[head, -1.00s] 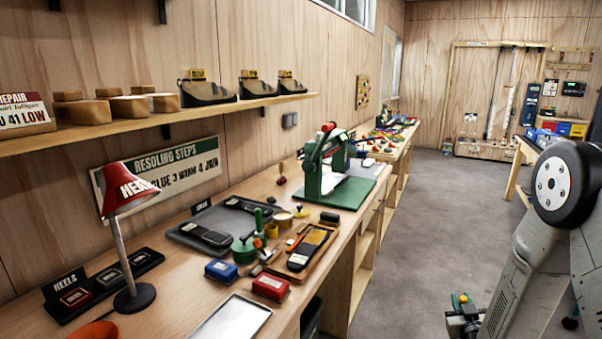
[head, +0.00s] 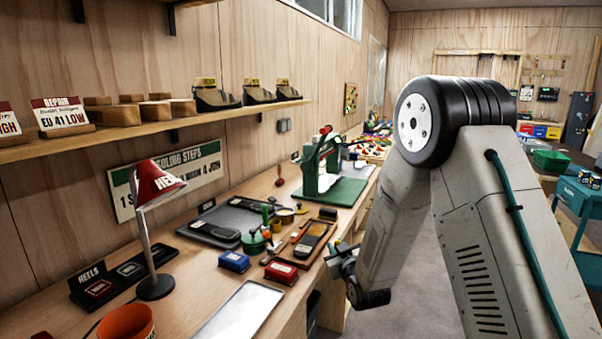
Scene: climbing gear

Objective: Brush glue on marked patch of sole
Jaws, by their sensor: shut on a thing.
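A dark sole (head: 314,235) lies in a shallow wooden tray on the bench, with a pale label at its near end. A marked patch on it is too small to make out. A round green pot (head: 253,244) stands left of the tray, and an upright green handle (head: 265,214) shows just behind it. My gripper (head: 338,252) is low at the bench's front edge, right of the sole tray and apart from it. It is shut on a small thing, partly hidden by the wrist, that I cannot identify.
A blue box (head: 234,261) and a red box (head: 281,271) stand near the pot. A pale flat tray (head: 238,312), a red lamp (head: 156,230) and an orange cup (head: 127,322) are nearer. A green press (head: 322,170) stands behind. The shelf (head: 150,123) overhangs the wall side.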

